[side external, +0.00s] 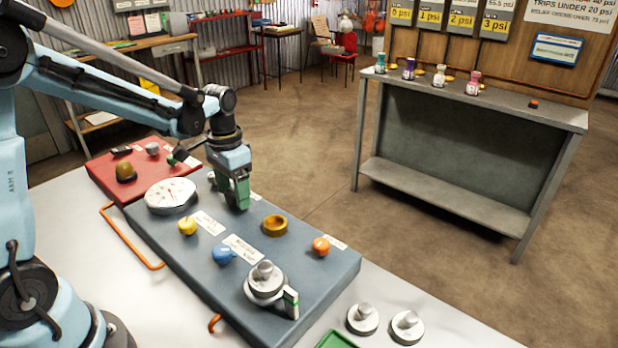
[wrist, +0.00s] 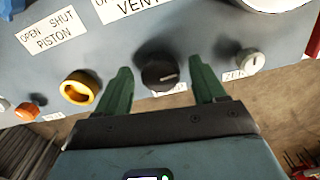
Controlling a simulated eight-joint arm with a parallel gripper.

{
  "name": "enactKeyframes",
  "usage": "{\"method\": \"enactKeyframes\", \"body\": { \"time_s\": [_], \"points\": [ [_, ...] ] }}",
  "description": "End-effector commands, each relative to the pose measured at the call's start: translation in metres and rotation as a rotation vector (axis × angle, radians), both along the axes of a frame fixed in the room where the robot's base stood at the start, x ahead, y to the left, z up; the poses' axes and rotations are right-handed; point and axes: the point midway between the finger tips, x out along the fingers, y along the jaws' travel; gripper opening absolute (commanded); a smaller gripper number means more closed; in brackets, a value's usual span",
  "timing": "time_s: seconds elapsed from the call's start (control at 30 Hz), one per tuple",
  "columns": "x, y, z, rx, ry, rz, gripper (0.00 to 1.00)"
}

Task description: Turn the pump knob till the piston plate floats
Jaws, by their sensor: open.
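My gripper (side external: 238,203) points down over the far edge of the blue-grey panel, its green fingers apart. In the wrist view the open fingers (wrist: 162,85) stand either side of a black knob (wrist: 160,72) with a pale pointer line. I cannot tell whether they touch it. The knob's label is mostly hidden, so I cannot read whether it is the pump knob; the side view hides the knob behind my gripper. At the panel's near end is a round silver piston plate (side external: 266,291) with a knobbed weight on top, beside a green-and-white marker (side external: 291,301). Whether it floats is unclear.
A brass ring knob (wrist: 79,88) and a white knob (wrist: 250,61) flank the black one. Yellow (side external: 187,226), blue (side external: 222,254) and orange (side external: 321,245) knobs and a dial gauge (side external: 170,195) are on the panel. Loose weights (side external: 407,326) lie on the white table.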

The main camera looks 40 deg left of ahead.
Motion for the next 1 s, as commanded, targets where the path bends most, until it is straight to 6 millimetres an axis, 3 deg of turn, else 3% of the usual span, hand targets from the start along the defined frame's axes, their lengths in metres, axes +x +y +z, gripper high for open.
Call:
{"method": "enactKeyframes", "body": {
  "time_s": [0.27, 0.8, 1.0],
  "points": [
    [0.0, 0.0, 0.011, 0.0, 0.0, 0.0, 0.7],
    [0.0, 0.0, 0.098, 0.0, 0.0, 0.0, 0.7],
    [0.0, 0.0, 0.116, 0.0, 0.0, 0.0, 0.7]
  ]
}}
